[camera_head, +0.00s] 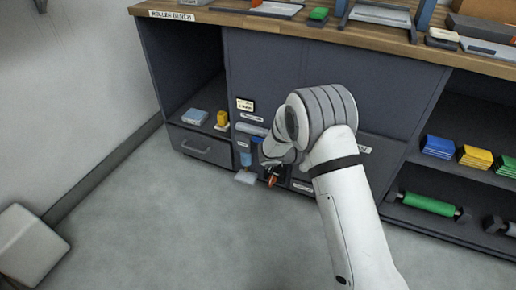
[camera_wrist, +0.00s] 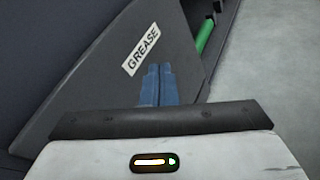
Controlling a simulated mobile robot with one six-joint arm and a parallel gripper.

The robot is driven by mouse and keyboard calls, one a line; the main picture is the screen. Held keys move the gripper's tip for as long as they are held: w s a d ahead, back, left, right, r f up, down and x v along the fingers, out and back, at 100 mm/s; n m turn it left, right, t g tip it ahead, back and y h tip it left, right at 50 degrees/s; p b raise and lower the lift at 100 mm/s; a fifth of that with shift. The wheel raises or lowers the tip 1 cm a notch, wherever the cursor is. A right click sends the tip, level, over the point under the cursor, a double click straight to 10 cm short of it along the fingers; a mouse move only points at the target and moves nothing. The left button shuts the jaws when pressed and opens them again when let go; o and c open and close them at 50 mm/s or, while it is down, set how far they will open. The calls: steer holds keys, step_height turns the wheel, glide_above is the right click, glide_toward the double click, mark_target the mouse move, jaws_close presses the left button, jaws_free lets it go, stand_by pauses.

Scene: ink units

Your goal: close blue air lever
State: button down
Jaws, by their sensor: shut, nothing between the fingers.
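My arm hides part of this area. My gripper shows in the wrist view as two blue-grey fingers (camera_wrist: 158,70) side by side, shut and empty. They are in front of a dark panel (camera_wrist: 95,75) with a GREASE label (camera_wrist: 142,48); contact cannot be told. No lever can be made out in the wrist view.
A bench top (camera_head: 375,36) with trays and tools runs above the cabinet. An orange part (camera_head: 272,180) is low beside my wrist. Shelves at right hold a green roller (camera_head: 430,204) and coloured stacks. A pale box (camera_head: 30,245) stands at lower left; the floor between is clear.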

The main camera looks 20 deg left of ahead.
steer(key=s+a+f+n+t+y, duration=0.2)
steer(key=a+f+n+t+y, duration=0.3)
steer(key=a+f, duration=0.4)
steer(key=s+a+f+n+t+y+p, duration=0.1)
steer(key=a+f+n+t+y, duration=0.5)
steer(key=a, duration=1.2)
step_height(320, 180, down, 4)
steer(key=s+n+t, duration=0.1)
steer(key=n, duration=0.3)
steer(key=shift+s+a+r+t, duration=0.15)
steer(key=shift+a+t, duration=0.05)
steer(key=shift+t, duration=0.1)
steer(key=w+r+b, duration=0.4)
steer(key=w+r, duration=0.2)
steer(key=w, duration=0.3)
steer(key=shift+w+d+r+b, duration=0.25)
steer(key=shift+w+d+b, duration=0.05)
steer(key=shift+w+d, duration=0.1)
